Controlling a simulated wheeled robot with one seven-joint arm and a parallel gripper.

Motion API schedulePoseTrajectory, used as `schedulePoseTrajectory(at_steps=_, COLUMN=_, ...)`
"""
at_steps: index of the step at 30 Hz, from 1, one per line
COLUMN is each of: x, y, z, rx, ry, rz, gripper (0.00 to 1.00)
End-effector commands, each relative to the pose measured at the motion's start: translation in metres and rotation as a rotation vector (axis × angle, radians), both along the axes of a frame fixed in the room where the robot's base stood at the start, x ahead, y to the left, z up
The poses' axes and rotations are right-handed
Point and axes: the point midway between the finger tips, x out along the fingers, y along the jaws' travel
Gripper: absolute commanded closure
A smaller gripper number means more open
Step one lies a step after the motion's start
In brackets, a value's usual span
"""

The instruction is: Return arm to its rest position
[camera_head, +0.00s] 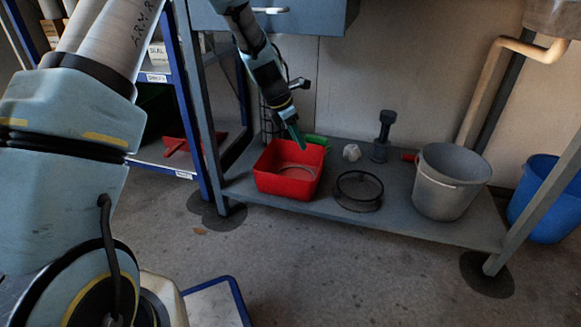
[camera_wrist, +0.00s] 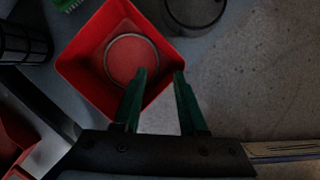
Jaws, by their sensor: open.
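My gripper (camera_head: 296,136) hangs on my arm over the red bin on the low shelf, pointing down. Its two green fingers (camera_wrist: 160,95) are apart in the wrist view, with nothing between them. The red bin (camera_head: 268,184) is square and open-topped, and it also shows in the wrist view (camera_wrist: 85,68). A ring-shaped item (camera_wrist: 132,60) lies on the bin floor. The fingertips are over the bin's near edge in the wrist view; I cannot tell their exact height above it.
The grey shelf (camera_head: 400,222) also bears a black round wire item (camera_head: 358,191), a dark stand-like object (camera_head: 383,136) and a grey bucket (camera_head: 449,183). A blue bucket (camera_head: 543,198) stands at the right. Shelf legs and a blue rack (camera_head: 188,120) stand left of the bin. The floor in front is mostly clear.

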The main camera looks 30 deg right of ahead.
Motion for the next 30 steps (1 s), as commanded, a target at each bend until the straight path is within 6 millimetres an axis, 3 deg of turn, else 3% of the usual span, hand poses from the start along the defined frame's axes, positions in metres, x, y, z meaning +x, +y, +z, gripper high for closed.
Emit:
schedulePoseTrajectory(at_steps=4, x=0.000, y=0.004, z=0.009, rx=0.000, ry=-0.001, rz=-0.001, gripper=0.59)
schedulePoseTrajectory(at_steps=17, x=0.000, y=0.005, z=0.010, rx=0.000, ry=-0.002, rz=-0.002, gripper=0.59)
schedulePoseTrajectory(at_steps=20, x=0.003, y=0.015, z=0.017, rx=0.007, ry=-0.020, rz=-0.027, gripper=0.59)
schedulePoseTrajectory(at_steps=23, x=0.007, y=0.042, z=0.034, rx=0.028, ry=-0.070, rz=-0.107, gripper=0.59)
schedulePoseTrajectory(at_steps=26, x=0.011, y=0.087, z=0.059, rx=0.069, ry=-0.149, rz=-0.245, gripper=0.59)
schedulePoseTrajectory(at_steps=30, x=0.006, y=0.171, z=0.101, rx=0.152, ry=-0.272, rz=-0.512, gripper=0.59)
